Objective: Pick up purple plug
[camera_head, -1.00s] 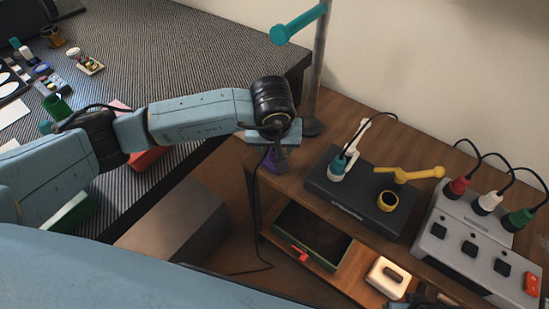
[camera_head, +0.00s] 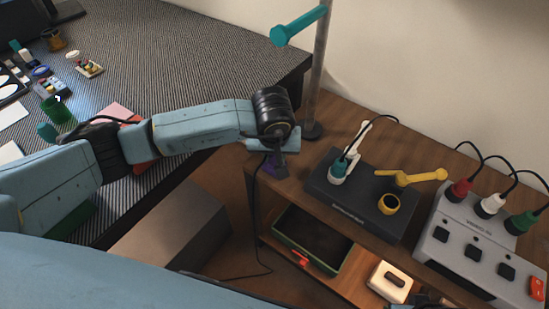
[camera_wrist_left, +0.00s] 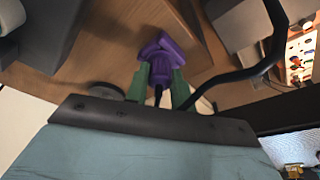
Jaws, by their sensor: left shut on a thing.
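The purple plug (camera_wrist_left: 163,55) is between the green fingers of my left gripper (camera_wrist_left: 161,82) in the left wrist view. The fingers are shut on it, and a dark cable runs from it. In the head view the purple plug (camera_head: 270,168) shows in part below my left gripper (camera_head: 272,158), at the left end of the wooden shelf top (camera_head: 290,190). The wrist hides much of it there. I cannot tell whether the plug still touches the wood. My right gripper is not clearly in view.
A grey power box (camera_head: 465,250) with red, white and green plugs stands right. A post (camera_head: 317,80) with a teal arm rises behind my gripper. A green-rimmed bin (camera_head: 335,268) sits below.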

